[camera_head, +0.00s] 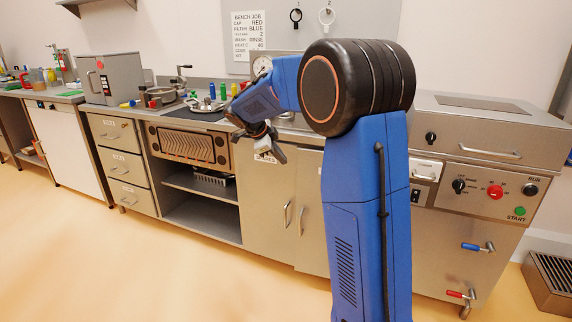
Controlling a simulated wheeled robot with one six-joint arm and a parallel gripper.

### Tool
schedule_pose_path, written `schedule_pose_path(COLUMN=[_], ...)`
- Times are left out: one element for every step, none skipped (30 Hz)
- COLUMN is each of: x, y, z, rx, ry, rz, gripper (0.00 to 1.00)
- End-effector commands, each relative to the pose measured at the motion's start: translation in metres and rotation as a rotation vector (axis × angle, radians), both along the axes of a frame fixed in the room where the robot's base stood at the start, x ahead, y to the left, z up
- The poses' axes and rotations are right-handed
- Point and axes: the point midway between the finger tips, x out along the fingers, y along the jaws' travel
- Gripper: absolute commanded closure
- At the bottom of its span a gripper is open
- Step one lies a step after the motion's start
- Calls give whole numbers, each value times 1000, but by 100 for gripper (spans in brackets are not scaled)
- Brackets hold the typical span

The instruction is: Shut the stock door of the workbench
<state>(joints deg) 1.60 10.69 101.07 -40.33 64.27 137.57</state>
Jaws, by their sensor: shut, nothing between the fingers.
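The workbench has a pair of beige cabinet doors below its top. The left door (262,212) and the right door (314,235) each have a vertical bar handle near their meeting edge. Both look flush with the front. A small label (265,158) sits at the top of the left door, too small to read surely, so I cannot tell which door is the stock door. My gripper (277,154) is shut and empty, in front of the upper part of the left door, above the handles. My blue arm hides part of the right door.
Drawers (124,168) and an open shelf bay (200,207) lie left of the doors. Bottles, a pot and a gauge (262,65) stand on the worktop. A steel machine (487,150) with knobs and valves stands right. The floor (150,270) in front is clear.

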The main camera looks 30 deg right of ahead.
Motion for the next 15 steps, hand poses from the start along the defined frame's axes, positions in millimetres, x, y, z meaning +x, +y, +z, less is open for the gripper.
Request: schedule_pose_path(x=[0, 0, 0, 0, 0, 1, 1, 2, 2, 2, 2, 2, 2, 2, 2], y=[3, 4, 5, 5, 6, 6, 5, 5, 5, 4, 4, 3, 2, 1, 0], z=[3, 5, 4, 1, -4, -13, -21, -30, -40, -46, -51, -57, -60, -62, -65], rx=[0, 0, 0, 0, 1, 1, 2, 2, 1, 1, 0, 0, -1, -1, -1], ry=[-1, -1, 1, 2, 5, 6, 7, 8, 7, 7, 6, 5, 3, 2, 2], rz=[1, 1, -2, -8, -19, -38, -56, -73, -95, -109, -122, -134, -141, -144, -147], gripper=[100, 100, 100, 100, 100, 100, 100, 100, 100, 100, 100, 100, 100, 100, 100])
